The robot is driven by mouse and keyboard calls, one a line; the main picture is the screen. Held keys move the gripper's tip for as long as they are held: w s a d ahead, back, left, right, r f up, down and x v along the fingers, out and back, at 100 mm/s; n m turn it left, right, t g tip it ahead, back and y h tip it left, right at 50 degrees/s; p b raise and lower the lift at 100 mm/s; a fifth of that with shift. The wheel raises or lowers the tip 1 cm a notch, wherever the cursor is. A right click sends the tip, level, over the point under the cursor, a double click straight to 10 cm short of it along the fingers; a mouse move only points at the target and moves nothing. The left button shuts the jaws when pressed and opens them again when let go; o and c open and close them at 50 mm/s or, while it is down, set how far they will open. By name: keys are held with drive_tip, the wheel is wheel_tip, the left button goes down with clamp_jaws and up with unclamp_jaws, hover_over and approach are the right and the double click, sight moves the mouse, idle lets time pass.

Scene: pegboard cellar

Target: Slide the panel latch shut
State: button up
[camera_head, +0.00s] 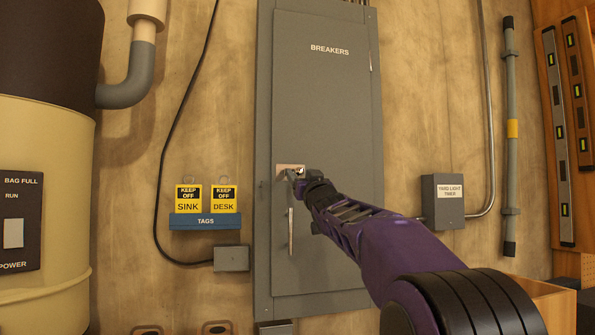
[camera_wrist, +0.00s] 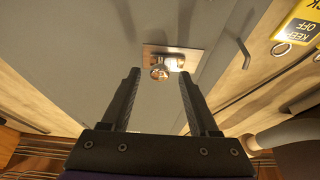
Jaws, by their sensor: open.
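The grey breaker panel (camera_head: 330,110) stands upright on the wall, its door lying flush in the frame. The latch has a pale plate (camera_head: 283,167) at the door's left edge, partly hidden by my gripper (camera_head: 294,175). In the wrist view the latch plate (camera_wrist: 150,48) carries a shiny metal knob (camera_wrist: 160,71). My gripper (camera_wrist: 160,76) is open, with one finger on each side of the knob and a gap to each. I cannot tell whether the fingertips reach the plate, or how far the latch is slid.
A slim handle (camera_head: 290,232) hangs below the latch. Yellow tags (camera_head: 188,198) on a blue holder (camera_head: 205,221) and a grey box (camera_head: 231,258) are to the left. The door above the latch is clear.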

drive_tip(key=shift+w+r, duration=0.1)
drive_tip(key=shift+w, duration=0.1)
clamp_jaws()
idle(0.3)
idle(1.1)
